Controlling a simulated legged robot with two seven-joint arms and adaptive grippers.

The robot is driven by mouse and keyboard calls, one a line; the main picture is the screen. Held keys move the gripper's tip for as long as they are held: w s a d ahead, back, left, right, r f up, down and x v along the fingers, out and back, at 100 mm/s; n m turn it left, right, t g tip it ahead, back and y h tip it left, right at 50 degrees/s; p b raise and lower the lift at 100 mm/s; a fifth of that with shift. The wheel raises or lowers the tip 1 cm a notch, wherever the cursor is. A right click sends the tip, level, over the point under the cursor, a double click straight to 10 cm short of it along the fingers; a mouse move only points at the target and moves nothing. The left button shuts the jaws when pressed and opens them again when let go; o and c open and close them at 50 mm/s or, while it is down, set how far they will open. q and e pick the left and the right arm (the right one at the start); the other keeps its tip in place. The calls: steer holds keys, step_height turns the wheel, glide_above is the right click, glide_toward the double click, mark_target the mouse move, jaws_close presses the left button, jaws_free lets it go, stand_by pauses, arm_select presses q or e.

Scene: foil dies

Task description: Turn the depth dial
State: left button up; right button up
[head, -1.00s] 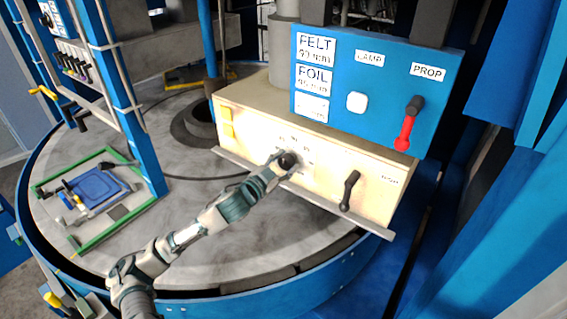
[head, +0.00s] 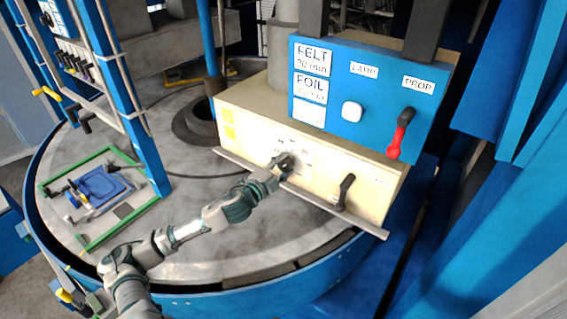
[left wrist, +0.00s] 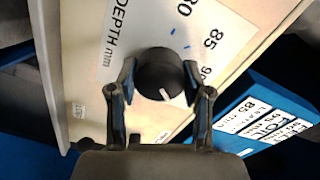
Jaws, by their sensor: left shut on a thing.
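The depth dial (left wrist: 160,76) is a round black knob with a white pointer line, on a cream panel face. In the left wrist view it sits between the two fingers of my left gripper (left wrist: 160,92), which is shut on it. A white label reading DEPTH mm with 85 among its numbers lies around the dial, and the pointer line faces down toward the gripper's base. In the head view my left gripper (head: 277,169) reaches the cream box (head: 240,125), and the dial (head: 286,160) is partly hidden by it. My right gripper is not in view.
A blue panel (head: 330,110) above holds FELT and FOIL signs, a white button (head: 352,111) and a red-handled PROP lever (head: 398,140). A black lever (head: 345,190) is right of the dial. A ledge (head: 310,197) runs below. A green-framed tray (head: 90,195) lies left.

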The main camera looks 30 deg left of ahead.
arm_select(q)
steer(key=shift+f+m, duration=0.25)
steer(key=shift+m, duration=0.05)
stand_by(0.4)
steer(key=o, duration=1.1)
steer(key=shift+c, duration=0.2)
steer(key=shift+o, duration=0.5)
steer(key=shift+w+a, duration=0.15)
steer(key=shift+s, duration=0.5)
steer(key=s+a, duration=0.1)
steer(key=s, duration=1)
steer(key=shift+a, duration=0.15)
